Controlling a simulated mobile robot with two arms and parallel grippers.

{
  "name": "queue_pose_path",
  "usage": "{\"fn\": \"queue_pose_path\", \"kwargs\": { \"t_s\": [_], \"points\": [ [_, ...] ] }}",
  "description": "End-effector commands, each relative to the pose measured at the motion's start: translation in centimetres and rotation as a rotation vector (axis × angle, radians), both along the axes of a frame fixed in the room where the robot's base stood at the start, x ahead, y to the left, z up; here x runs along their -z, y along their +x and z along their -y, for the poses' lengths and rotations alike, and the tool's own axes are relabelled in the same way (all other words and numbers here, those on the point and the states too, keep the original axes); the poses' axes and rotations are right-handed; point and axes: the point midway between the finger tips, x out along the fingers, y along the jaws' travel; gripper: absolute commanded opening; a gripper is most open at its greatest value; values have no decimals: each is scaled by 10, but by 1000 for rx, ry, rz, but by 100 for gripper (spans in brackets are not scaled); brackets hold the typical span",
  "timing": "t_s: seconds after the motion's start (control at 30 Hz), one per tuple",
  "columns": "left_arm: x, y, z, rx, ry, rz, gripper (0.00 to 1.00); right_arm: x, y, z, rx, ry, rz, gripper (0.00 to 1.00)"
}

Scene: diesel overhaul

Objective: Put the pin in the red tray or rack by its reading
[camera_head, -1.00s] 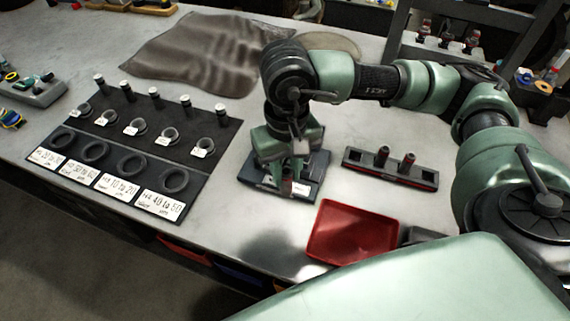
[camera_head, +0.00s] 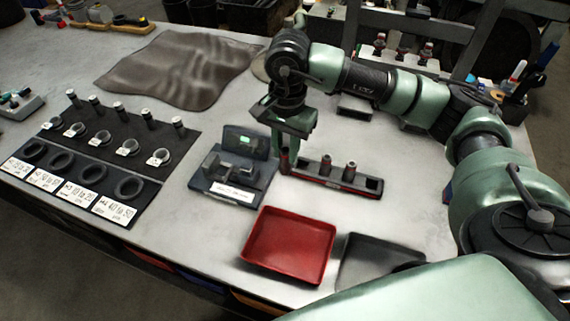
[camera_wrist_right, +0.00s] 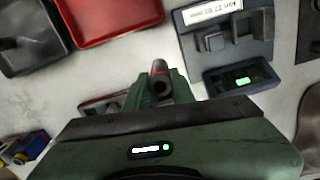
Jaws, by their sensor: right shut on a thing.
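My right gripper (camera_head: 288,152) is shut on a pin (camera_wrist_right: 160,78), grey with a reddish band. It is at the left end of the dark, red-edged rack (camera_head: 313,178); I cannot tell whether the pin is in a slot or above it. Two other pins (camera_head: 326,167) (camera_head: 349,171) stand upright in the rack, and its right slot looks empty. The red tray (camera_head: 290,245) is empty, in front of the rack. The measuring gauge (camera_head: 237,178) is left of the gripper, its jaws empty; its green display (camera_wrist_right: 243,81) is lit but unreadable. My left gripper is not in view.
A dark grey tray (camera_head: 380,262) lies right of the red tray. A black board (camera_head: 133,165) with rings, studs and range labels is at the left. A brown cloth (camera_head: 178,70) lies behind it. Bare worktop shows between board and gauge.

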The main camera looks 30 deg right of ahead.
Motion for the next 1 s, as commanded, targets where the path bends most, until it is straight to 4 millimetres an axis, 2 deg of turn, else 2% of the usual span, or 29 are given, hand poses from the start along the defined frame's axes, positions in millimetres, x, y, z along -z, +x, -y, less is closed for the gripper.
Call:
{"fn": "queue_pose_path", "kwargs": {
  "t_s": [0.3,0.43,0.57,0.77,1.0],
  "points": [
    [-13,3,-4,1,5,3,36,0,42,56,645,8,-17,0],
    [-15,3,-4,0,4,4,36,2,50,73,824,6,-24,0],
    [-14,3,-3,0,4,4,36,4,53,78,886,7,-26,0],
    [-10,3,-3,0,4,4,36,11,53,78,889,7,-26,0],
    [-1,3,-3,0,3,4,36,26,53,78,887,6,-25,0]
  ]
}}
